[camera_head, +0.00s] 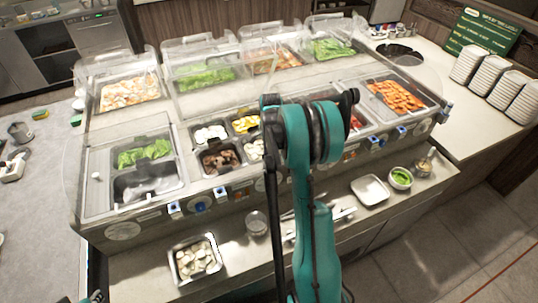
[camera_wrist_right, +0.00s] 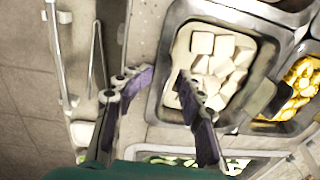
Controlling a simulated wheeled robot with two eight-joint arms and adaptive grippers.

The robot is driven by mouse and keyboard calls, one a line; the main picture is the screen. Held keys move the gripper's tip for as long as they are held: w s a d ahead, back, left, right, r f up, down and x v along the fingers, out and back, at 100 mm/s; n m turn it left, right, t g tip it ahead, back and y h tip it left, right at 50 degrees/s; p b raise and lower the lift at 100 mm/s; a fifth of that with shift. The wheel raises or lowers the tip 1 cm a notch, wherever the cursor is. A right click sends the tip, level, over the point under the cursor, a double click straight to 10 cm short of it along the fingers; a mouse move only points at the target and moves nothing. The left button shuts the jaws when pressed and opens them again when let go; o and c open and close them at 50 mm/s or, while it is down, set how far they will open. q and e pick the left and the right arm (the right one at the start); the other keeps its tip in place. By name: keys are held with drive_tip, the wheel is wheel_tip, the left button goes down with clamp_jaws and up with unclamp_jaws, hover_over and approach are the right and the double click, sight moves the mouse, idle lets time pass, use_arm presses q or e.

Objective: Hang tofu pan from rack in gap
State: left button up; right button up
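In the head view a metal pan (camera_head: 173,268) of white tofu cubes (camera_head: 197,257) rests on the front ledge at the lower left. The right wrist view shows a metal pan (camera_wrist_right: 170,50) of white cubes (camera_wrist_right: 215,60); I cannot tell whether it is the same pan. My right gripper (camera_wrist_right: 160,80) is open and empty in that view, its right finger over the pan's near left edge and its left finger outside it. In the head view my right gripper is hidden behind my teal arm. A small dark part of my left gripper (camera_head: 97,296) shows at the bottom edge.
The counter's wells hold white, yellow and brown foods, with a lettuce pan (camera_head: 145,153) at left. A yellow-filled pan (camera_wrist_right: 300,85) shows in the wrist view.

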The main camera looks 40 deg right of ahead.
wheel_tip(320, 180, up, 12)
drive_tip(key=shift+s+a, duration=0.15)
drive_tip(key=shift+s, duration=0.15)
drive_tip(key=shift+f, duration=0.1)
idle(0.4)
drive_tip(key=s+a+f+n+t+b, duration=0.1)
drive_tip(key=s+a+n+t+b, duration=0.15)
drive_tip(key=a+n+b, duration=0.5)
drive_tip(key=s+a+f+n+t+b, duration=0.15)
drive_tip(key=s+a+n, duration=0.25)
drive_tip(key=a, duration=0.7)
drive_tip(key=s+a+f+n+t+b, duration=0.2)
drive_tip(key=s+a+f+n+b, duration=0.5)
drive_tip(key=s+a+f+n, duration=0.3)
drive_tip(key=shift+a+f+t, duration=0.3)
drive_tip(key=shift+a+f, duration=0.2)
drive_tip(key=shift+a, duration=0.15)
drive_tip(key=shift+s, duration=0.1)
